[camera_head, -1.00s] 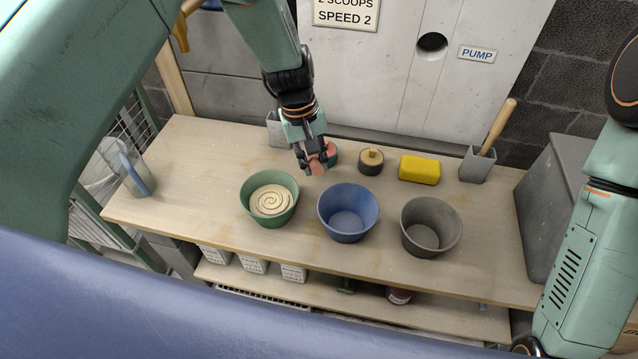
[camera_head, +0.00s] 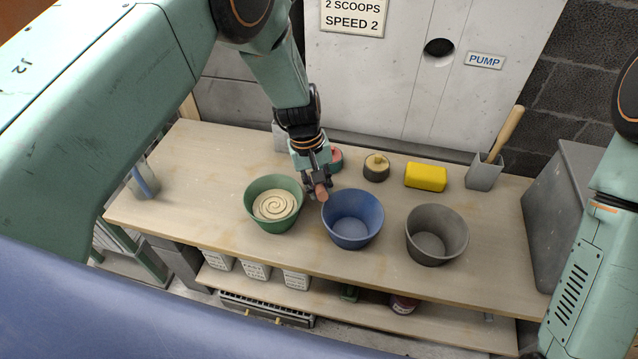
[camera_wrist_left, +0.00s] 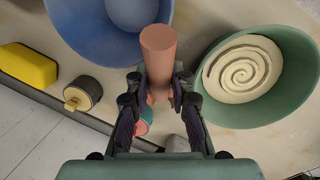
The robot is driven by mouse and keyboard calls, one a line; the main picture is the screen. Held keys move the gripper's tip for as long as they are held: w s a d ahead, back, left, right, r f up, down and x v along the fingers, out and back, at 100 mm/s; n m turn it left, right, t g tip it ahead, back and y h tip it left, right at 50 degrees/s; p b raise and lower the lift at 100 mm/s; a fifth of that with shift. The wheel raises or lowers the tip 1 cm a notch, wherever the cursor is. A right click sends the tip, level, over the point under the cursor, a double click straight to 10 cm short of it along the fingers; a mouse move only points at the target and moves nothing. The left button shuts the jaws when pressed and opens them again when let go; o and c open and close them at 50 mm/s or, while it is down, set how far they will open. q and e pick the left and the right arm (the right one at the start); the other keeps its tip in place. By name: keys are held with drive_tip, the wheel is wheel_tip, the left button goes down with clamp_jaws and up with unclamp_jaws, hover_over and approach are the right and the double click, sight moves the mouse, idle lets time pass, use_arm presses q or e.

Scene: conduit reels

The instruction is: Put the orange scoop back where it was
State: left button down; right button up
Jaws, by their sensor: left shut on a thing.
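My left gripper (camera_head: 317,182) is shut on the orange scoop (camera_head: 322,195), a salmon-orange piece. It is held at the back left rim of the blue bucket (camera_head: 352,222), just right of the green bucket (camera_head: 274,181). In the left wrist view the scoop (camera_wrist_left: 158,50) shows as a cylinder between the fingers, overlapping the blue bucket's rim; whether they touch I cannot tell. A grey holder (camera_head: 279,137) stands behind the gripper, partly hidden by my arm. My right arm is at the right edge; its gripper is out of view.
The green bucket holds a pale swirled mix (camera_head: 274,206). A dark grey bucket (camera_head: 436,213) stands to the right. Behind are a red and teal roll (camera_head: 336,160), a round brush (camera_head: 376,168), a yellow sponge (camera_head: 426,177) and a grey holder with a wooden handle (camera_head: 485,174).

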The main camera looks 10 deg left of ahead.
use_arm(q)
drive_tip(key=c, duration=1.6)
unclamp_jaws()
drive_tip(key=shift+f, duration=0.2)
drive_tip(key=shift+c, duration=0.2)
drive_tip(key=o, duration=0.3)
drive_tip(key=shift+w+f, duration=0.15)
drive_tip(key=shift+w, duration=0.2)
drive_tip(key=shift+o, duration=0.8)
drive_tip(key=shift+s+r, duration=0.2)
drive_tip(key=shift+s, duration=0.05)
drive_tip(key=shift+w+r+p, duration=0.2)
drive_tip(key=shift+r+p, duration=0.1)
drive_tip(key=shift+r, duration=0.15)
wheel_tip(320, 180, up, 12)
drive_tip(key=a+p, duration=0.2)
drive_tip(key=shift+s+f, duration=0.15)
drive_tip(key=shift+f, duration=0.1)
drive_tip(key=shift+f, duration=0.1)
